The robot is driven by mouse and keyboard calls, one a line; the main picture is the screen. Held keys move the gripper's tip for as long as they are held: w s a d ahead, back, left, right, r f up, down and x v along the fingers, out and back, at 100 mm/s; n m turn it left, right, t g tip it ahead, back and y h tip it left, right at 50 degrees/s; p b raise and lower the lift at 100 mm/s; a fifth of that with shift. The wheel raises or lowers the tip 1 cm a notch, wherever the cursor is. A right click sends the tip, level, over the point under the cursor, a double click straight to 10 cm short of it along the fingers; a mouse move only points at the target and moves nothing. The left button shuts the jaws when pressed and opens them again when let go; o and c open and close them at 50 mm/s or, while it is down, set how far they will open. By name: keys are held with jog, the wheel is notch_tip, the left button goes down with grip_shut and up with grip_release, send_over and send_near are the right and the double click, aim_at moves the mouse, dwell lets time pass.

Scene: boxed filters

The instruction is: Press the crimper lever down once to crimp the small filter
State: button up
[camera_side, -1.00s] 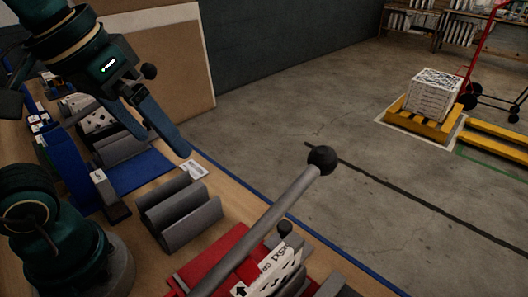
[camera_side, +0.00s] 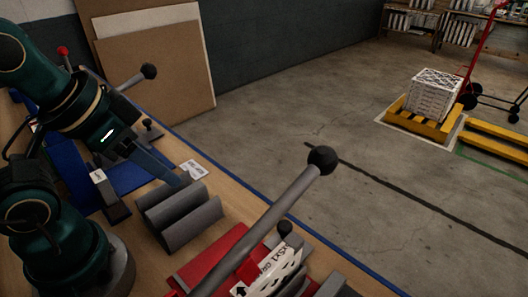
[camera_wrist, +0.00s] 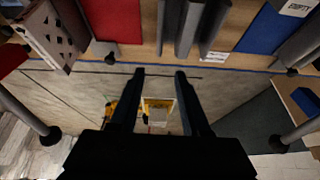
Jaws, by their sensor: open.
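A crimper lever, a grey rod with a black knob (camera_side: 321,160), rises at a slant from the red crimper (camera_side: 212,255) at the front of the side view. A white filter with print and dark holes (camera_side: 275,277) sits in that crimper; it also shows at the left of the wrist view (camera_wrist: 45,32). A second lever with a black knob (camera_side: 148,71) rises by the blue crimper area at the back. My gripper (camera_side: 178,178) is open and empty, in front of the grey rack, apart from both levers. Its fingers (camera_wrist: 160,74) are spread.
A grey grooved rack (camera_side: 180,218) stands between the red crimper and the blue mat (camera_side: 140,175). A white label (camera_side: 193,170) lies near the bench's blue edge. Beyond the bench is open floor with a yellow pallet (camera_side: 430,118). Brown boards (camera_side: 155,65) lean at the back.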

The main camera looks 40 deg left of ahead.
jog(key=shift+s+d+m, duration=0.15)
jog(key=shift+s+m, duration=0.05)
jog(key=shift+m, duration=0.2)
jog(key=c, duration=0.5)
jog(key=d+r+m+h, duration=0.1)
jog(key=r+m, duration=0.1)
jog(key=d+r+m, duration=0.2)
jog(key=d+r+m+g+h, duration=0.1)
jog(key=r+m, duration=0.1)
jog(key=shift+w+d+h, duration=0.2)
jog(key=shift+w+h, duration=0.1)
jog(key=shift+w, duration=0.05)
grip_shut()
jog(key=w+d+r+m+g+h, duration=0.1)
jog(key=w+d+r+m+h, duration=0.1)
jog(key=r+m, duration=0.4)
jog(key=w+d+r+m+g+h, duration=0.1)
jog(key=w+d+r+m+h, duration=0.2)
jog(key=r, duration=0.5)
jog(key=shift+w+d+m+h, duration=0.2)
jog(key=shift+w+m+h, duration=0.6)
jog(key=shift+w+m, duration=0.65)
jog(key=shift+s, duration=0.15)
